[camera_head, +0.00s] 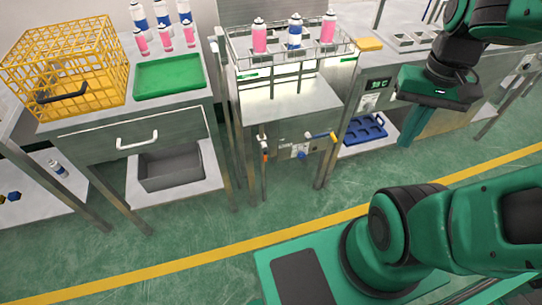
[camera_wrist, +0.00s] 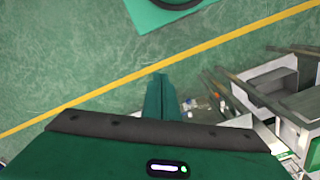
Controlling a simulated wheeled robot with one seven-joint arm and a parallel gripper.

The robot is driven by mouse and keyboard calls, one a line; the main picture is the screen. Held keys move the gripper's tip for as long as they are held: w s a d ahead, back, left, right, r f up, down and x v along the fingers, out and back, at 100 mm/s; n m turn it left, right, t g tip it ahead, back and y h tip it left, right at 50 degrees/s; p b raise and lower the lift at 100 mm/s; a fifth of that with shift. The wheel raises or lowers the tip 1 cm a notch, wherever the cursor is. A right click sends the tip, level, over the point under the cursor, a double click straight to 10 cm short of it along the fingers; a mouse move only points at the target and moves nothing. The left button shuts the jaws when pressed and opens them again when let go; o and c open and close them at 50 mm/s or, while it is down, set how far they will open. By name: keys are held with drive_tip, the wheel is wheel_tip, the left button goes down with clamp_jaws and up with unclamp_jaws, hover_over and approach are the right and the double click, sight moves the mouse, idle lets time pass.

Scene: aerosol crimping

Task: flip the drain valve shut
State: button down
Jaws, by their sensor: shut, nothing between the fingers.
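Two small fittings show on the front of the steel bath in the head view. On the right, a valve with a yellow lever (camera_head: 321,135) lies roughly level, with a blue knob (camera_head: 301,155) just below left. On the left, a white and orange fitting (camera_head: 264,147) sits above a thin vertical pipe. I cannot tell from the labels which one is the drain valve. My gripper (camera_head: 407,132) is to the right of both, apart from them, fingers pointing down. Its fingers (camera_wrist: 162,97) are together and empty in the wrist view.
The bath's rack (camera_head: 279,63) holds pink and blue cans. A blue tray (camera_head: 364,129) lies on a low shelf right of the bath. At left are a green tray (camera_head: 170,77), a yellow wire basket (camera_head: 66,64) and a grey bin (camera_head: 170,169). Green floor before the bath is open.

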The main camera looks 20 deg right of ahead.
drive_tip(key=w+a+f+n+t+y, duration=0.1)
drive_tip(key=w+f+n, duration=0.2)
drive_tip(key=w+f, duration=0.6)
drive_tip(key=w+f+n+t, duration=0.1)
drive_tip(key=w+f+n, duration=0.3)
drive_tip(key=w, duration=0.9)
drive_tip(key=w+a+f+t+y, duration=0.1)
drive_tip(key=w+a+f, duration=0.2)
drive_tip(key=f, duration=0.5)
drive_tip(key=w+a+f+t+y, duration=0.1)
drive_tip(key=w+a+f, duration=0.3)
drive_tip(key=f, duration=0.5)
drive_tip(key=w+a+f+y, duration=0.2)
drive_tip(key=w+a+f, duration=0.2)
drive_tip(key=f, duration=0.5)
drive_tip(key=shift+w+a+f+n+t+y, duration=0.2)
drive_tip(key=shift+w+n+t+y, duration=0.15)
drive_tip(key=shift+w, duration=0.8)
drive_tip(key=x, duration=1)
